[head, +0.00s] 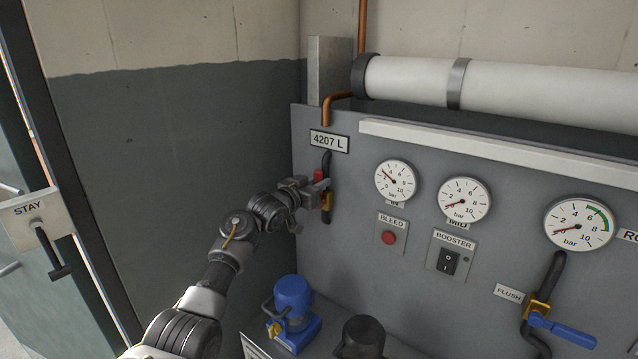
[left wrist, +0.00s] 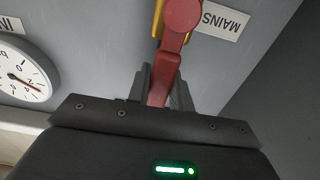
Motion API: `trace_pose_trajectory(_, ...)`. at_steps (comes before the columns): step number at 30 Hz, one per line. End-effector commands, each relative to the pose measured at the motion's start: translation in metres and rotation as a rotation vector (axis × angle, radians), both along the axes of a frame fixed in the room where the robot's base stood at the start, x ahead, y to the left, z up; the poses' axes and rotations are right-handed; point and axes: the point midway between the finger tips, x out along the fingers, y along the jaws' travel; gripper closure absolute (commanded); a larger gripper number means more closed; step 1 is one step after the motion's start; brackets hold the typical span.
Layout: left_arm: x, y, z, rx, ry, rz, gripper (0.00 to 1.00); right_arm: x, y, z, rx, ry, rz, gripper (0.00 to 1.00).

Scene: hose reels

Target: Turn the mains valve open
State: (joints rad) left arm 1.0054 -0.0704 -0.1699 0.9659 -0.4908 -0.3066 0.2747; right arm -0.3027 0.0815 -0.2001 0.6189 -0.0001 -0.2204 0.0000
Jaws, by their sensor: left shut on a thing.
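The mains valve has a red lever (left wrist: 165,75) on a yellow body, beside a MAINS label (left wrist: 217,19) in the left wrist view. In the head view the red lever (head: 318,176) shows only in part behind my gripper, with the brass-yellow valve body (head: 327,202) on a black vertical pipe under the 4207 L plate (head: 329,141). My left gripper (head: 320,187) is at the valve, and the left wrist view shows its fingers (left wrist: 163,88) shut on the red lever, one on each side. My right gripper is out of view.
Pressure gauges (head: 395,180) line the grey panel to the right. A red BLEED button (head: 389,238), a BOOSTER switch (head: 448,262) and a blue FLUSH lever (head: 562,331) are below them. A blue pump-like unit (head: 293,298) stands low in front. A dark wall is at the left.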

Motion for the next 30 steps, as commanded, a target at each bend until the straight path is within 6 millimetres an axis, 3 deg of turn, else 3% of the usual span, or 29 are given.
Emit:
trace_pose_trajectory(15, 0.0007, 0.0025, -0.0008, -0.018, 0.014, 0.002, 1.0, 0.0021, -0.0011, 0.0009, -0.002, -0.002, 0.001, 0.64)
trace_pose_trajectory(16, 0.0006, 0.0026, -0.0009, -0.018, 0.014, 0.002, 0.77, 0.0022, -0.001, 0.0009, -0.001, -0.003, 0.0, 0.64)
trace_pose_trajectory(21, 0.0006, 0.0026, -0.0009, -0.017, 0.013, 0.002, 0.56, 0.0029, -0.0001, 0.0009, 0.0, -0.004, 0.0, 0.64)
trace_pose_trajectory(30, -0.0001, 0.0026, -0.0009, -0.016, 0.012, 0.001, 0.56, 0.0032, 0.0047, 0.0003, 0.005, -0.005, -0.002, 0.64)
